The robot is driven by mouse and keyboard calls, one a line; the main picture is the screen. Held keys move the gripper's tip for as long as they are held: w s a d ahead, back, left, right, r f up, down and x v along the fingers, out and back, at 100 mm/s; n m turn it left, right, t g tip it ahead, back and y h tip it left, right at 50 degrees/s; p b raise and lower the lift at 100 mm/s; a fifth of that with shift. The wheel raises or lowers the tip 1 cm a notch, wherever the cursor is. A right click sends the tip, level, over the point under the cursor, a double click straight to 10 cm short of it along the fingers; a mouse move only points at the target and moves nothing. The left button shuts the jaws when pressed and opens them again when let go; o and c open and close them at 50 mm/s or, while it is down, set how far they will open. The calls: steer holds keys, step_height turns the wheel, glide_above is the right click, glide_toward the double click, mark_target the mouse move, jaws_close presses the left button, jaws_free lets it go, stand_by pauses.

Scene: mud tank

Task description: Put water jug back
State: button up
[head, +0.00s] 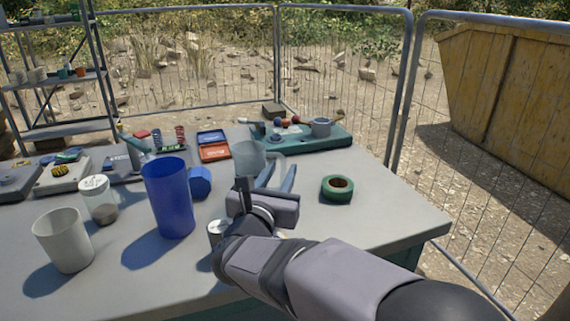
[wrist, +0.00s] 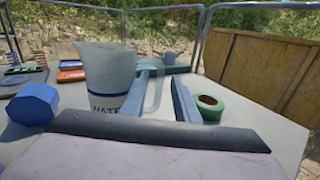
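The water jug (wrist: 106,78) is a clear, greyish jug with a blue band and a partly hidden label with dark letters. It stands upright on the table and also shows in the head view (head: 248,156), partly behind my gripper. Its handle (wrist: 156,92) points right, towards my gripper. My gripper (wrist: 162,76) is open, with its two blue-grey fingers apart. In the wrist view the handle appears between the fingers, with the left finger overlapping part of it. I cannot tell whether they touch. In the head view my gripper (head: 278,173) is just right of the jug.
A green tape roll (head: 337,187) lies to the right. A blue hexagonal piece (head: 200,182), a tall blue cup (head: 167,198), a clear jar (head: 98,200) and a white cup (head: 63,240) stand left. A teal tray (head: 330,138) lies behind. The table's right end is clear.

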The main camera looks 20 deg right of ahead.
steer(key=shift+v, duration=2.8)
steer(key=shift+r, duration=0.1)
